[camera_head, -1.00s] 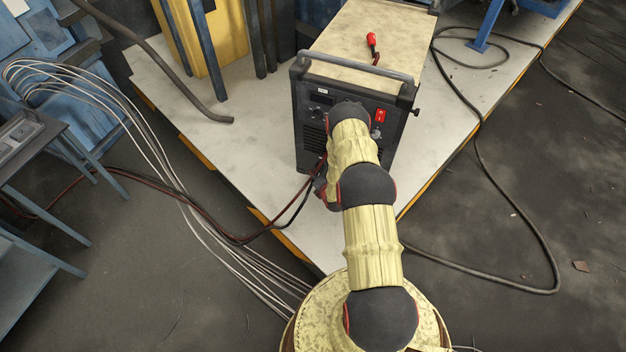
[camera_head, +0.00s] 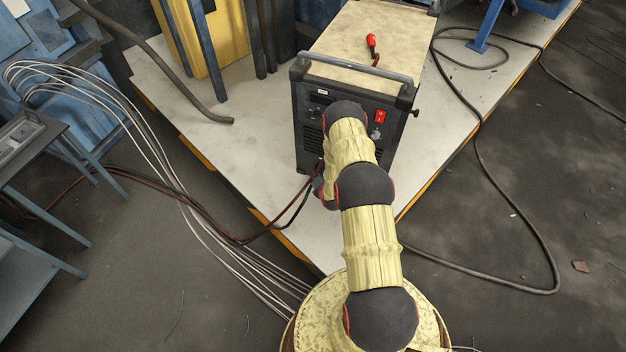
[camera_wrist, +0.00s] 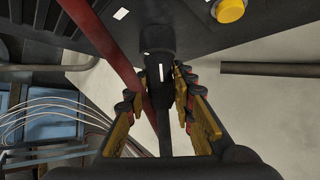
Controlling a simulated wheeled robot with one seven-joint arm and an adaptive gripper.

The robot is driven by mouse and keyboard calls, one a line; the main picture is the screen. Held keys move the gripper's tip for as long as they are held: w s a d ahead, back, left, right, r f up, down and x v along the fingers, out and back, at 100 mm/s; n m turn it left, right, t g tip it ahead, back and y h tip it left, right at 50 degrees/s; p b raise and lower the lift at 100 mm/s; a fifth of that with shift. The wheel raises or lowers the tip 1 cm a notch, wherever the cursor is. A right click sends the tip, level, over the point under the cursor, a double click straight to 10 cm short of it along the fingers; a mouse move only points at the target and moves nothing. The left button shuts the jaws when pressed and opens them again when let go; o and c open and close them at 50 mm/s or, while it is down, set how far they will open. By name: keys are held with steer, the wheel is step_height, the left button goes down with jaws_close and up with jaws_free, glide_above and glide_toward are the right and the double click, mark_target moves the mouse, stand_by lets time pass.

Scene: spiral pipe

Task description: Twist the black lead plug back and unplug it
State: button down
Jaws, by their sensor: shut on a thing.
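The black lead plug (camera_wrist: 159,80) shows in the wrist view between my gripper's fingers, its front end at the dark panel. Its cable runs down toward the bottom of that view. My gripper (camera_wrist: 161,74) has yellow fingers closed on the plug from both sides. White marks show on and near the plug. A red lead (camera_wrist: 105,50) passes close by on the left. In the head view, the black machine (camera_head: 309,135) stands behind my arm, which hides the plug and most of my gripper.
A yellow knob (camera_wrist: 230,10) sits on the panel at the upper right of the wrist view. The machine has a red switch (camera_head: 380,116). Dark red and black cables (camera_head: 215,229) run left from it. The pale platform (camera_head: 245,160) is mostly clear around the machine.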

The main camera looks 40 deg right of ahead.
steer(key=shift+w+r+n+g, duration=0.2)
steer(key=shift+r+n+g, duration=0.1)
steer(key=shift+g, duration=0.1)
steer(key=shift+s+f+n+g+h+p, duration=0.15)
steer(key=shift+n+g+h, duration=0.25)
steer(key=shift+g, duration=0.4)
steer(key=shift+n+g+h+p, duration=0.2)
steer(key=shift+n+g+h, duration=0.15)
steer(key=shift+g, duration=0.45)
steer(key=c, duration=1.8)
jaws_free()
steer(key=shift+o, duration=0.2)
steer(key=shift+s+d+f, duration=0.1)
steer(key=shift+f, duration=0.05)
